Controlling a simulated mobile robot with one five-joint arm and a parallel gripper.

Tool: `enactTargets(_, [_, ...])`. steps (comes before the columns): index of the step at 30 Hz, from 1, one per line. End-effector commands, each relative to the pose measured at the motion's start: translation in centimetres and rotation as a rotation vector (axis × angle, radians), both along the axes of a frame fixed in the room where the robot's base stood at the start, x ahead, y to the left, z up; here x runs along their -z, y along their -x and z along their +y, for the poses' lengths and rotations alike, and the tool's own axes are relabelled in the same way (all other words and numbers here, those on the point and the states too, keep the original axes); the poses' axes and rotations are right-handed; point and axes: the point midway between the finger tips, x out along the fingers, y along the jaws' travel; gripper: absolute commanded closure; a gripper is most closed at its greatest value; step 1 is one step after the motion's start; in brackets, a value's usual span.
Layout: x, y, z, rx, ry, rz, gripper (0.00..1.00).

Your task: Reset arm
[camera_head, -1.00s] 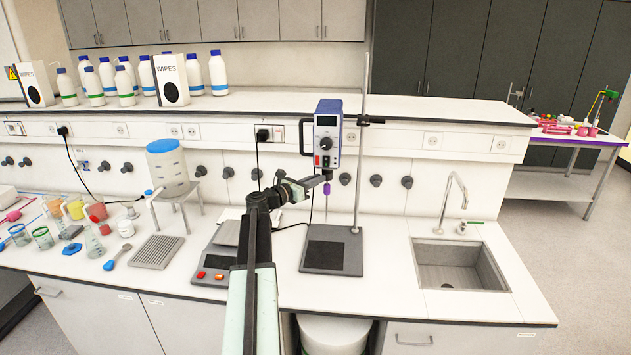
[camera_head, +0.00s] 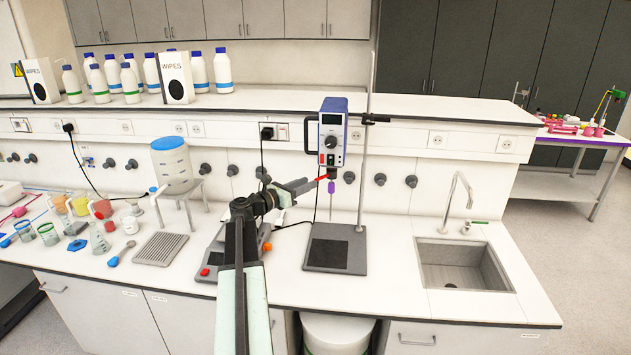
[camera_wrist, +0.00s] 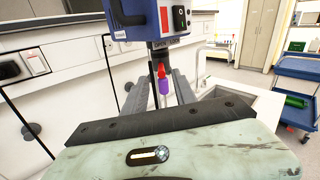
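My gripper (camera_head: 318,182) reaches right and slightly upward to the front of the blue-and-white overhead stirrer (camera_head: 333,133). In the wrist view, its two grey fingers (camera_wrist: 160,98) stand apart with a gap between them, so it looks open. The purple chuck piece (camera_wrist: 164,87) under the stirrer shows through this gap, with a small red piece (camera_wrist: 161,71) in front of or above it. The red piece also shows by the fingertips in the head view (camera_head: 321,178). I cannot tell whether anything touches the fingers.
The stirrer hangs on a stand rod (camera_head: 365,160) over a dark base plate (camera_head: 335,250). A sink (camera_head: 460,265) with a tap (camera_head: 459,195) is to the right. A flat bench device (camera_head: 205,272) is partly behind my arm. Glassware and a grey tray (camera_head: 160,249) are left.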

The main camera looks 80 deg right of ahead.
Motion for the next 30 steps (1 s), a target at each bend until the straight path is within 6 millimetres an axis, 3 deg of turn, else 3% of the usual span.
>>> enactTargets(17, [0.1,-1.0,0.7,-0.006,0.000,0.000,0.67])
enactTargets(20, [0.6,-4.9,1.1,-0.054,0.000,0.000,0.67])
enactTargets(23, [1.4,-12.3,2.5,-0.149,0.000,0.000,0.67])
enactTargets(25, [2.0,-18.4,4.4,-0.228,0.000,0.000,0.67])
enactTargets(30, [2.1,-31.8,11.1,-0.434,0.031,0.050,0.67])
